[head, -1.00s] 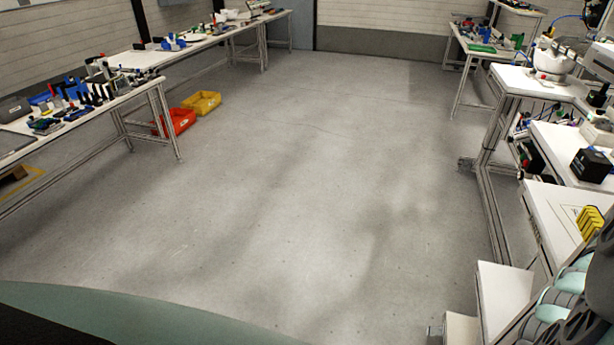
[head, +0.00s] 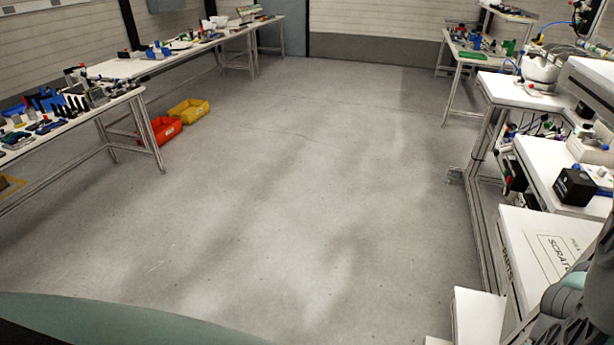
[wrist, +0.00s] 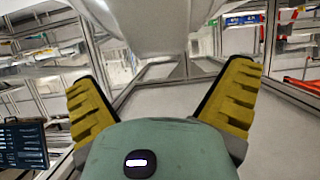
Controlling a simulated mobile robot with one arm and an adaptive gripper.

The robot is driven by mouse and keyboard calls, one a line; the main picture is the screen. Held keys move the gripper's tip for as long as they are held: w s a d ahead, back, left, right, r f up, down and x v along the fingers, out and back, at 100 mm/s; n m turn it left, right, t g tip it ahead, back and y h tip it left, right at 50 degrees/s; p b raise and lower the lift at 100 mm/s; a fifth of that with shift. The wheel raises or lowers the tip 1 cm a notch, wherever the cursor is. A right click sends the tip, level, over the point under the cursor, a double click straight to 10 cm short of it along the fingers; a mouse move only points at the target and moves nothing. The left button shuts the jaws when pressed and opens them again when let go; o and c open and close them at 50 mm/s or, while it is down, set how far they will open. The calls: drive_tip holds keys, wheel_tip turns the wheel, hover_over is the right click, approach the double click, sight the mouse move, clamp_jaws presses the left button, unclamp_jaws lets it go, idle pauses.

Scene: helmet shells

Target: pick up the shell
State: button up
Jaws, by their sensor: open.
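A white rounded shell (head: 541,67) sits on the bench at the right in the head view. My gripper (wrist: 163,80) shows in the wrist view, its two yellow ribbed fingers spread wide with nothing held between them. A large pale curved surface (wrist: 150,25) fills the top middle of the wrist view, beyond the fingers; I cannot tell whether it is a shell. My gripper's fingers are outside the head view, where only part of my arm shows at the lower right.
A black box (head: 574,187) stands on the right bench (head: 540,160). Red (head: 163,130) and yellow (head: 188,111) bins stand on the floor by the cluttered left bench (head: 100,111). The middle floor is clear.

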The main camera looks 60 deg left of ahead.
drive_tip(key=shift+w+d+f, duration=0.1)
drive_tip(key=shift+w+d, duration=0.1)
drive_tip(key=shift+d, duration=0.25)
drive_tip(key=w+d+p, duration=0.2)
drive_tip(key=p, duration=0.1)
drive_tip(key=shift+d+f, duration=0.1)
drive_tip(key=shift+f, duration=0.1)
drive_tip(key=shift+p+x, duration=0.6)
drive_tip(key=shift+x, duration=0.6)
drive_tip(key=shift+f, duration=0.15)
drive_tip(key=c, duration=1.4)
drive_tip(key=shift+c, duration=0.7)
